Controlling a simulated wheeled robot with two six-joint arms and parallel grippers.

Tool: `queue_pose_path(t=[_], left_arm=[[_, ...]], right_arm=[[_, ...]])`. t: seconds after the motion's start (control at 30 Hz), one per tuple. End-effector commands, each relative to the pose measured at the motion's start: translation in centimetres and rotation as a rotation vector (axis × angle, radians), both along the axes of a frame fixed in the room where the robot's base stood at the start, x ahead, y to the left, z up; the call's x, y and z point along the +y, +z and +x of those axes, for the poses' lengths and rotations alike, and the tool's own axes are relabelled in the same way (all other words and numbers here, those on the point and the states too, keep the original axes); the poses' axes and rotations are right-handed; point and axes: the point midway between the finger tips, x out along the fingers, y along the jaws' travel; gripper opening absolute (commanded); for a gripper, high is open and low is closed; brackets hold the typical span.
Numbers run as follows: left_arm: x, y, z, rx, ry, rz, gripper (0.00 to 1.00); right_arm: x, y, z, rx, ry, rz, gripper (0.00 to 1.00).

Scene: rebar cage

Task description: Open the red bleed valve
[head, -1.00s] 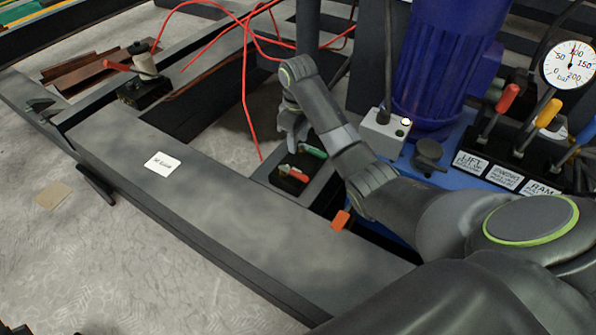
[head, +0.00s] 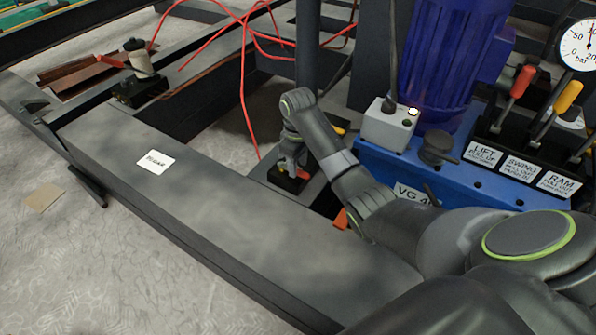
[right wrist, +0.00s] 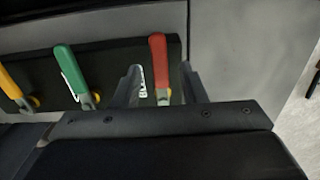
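The red bleed valve handle (right wrist: 159,68) stands on a dark valve block in the right wrist view, with a green handle (right wrist: 71,72) and a yellow handle (right wrist: 11,88) to its left. My right gripper (right wrist: 161,82) is open, with one finger on each side of the red handle in that view. I cannot tell whether the fingers touch it. In the head view my right gripper (head: 291,166) points down at the valve block, and a bit of the red handle (head: 303,173) shows beside it. My left gripper is not in view.
A grey steel beam (head: 200,205) with a white label runs along the front. A blue power unit (head: 415,175) with a motor, gauge and several other levers stands at the right. Red hoses (head: 244,90) hang behind the gripper. A dark post (head: 307,60) rises close behind it.

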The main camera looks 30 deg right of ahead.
Motion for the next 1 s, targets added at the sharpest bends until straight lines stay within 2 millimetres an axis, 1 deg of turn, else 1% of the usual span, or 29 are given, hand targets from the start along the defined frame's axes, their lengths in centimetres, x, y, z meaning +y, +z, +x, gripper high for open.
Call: queue_pose_path(t=[0.03,0.13,0.43,0.47,0.73,1.0], left_arm=[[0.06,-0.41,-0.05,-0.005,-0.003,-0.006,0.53],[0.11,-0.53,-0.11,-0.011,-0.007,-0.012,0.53],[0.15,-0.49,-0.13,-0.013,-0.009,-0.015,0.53],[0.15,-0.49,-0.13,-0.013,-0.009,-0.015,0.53],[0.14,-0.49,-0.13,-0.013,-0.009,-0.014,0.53],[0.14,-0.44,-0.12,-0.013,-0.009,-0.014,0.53]], right_arm=[[0.02,-0.73,0.00,0.000,0.000,0.000,0.38],[0.01,-1.19,-0.01,0.001,0.000,-0.001,0.38],[0.00,-1.27,0.00,0.000,0.000,0.000,0.38],[0.00,-1.27,0.00,0.000,0.000,0.000,0.36],[-0.01,-1.26,-0.01,0.000,0.000,0.000,0.00],[-0.01,-1.24,-0.02,0.000,0.001,0.000,0.00]])
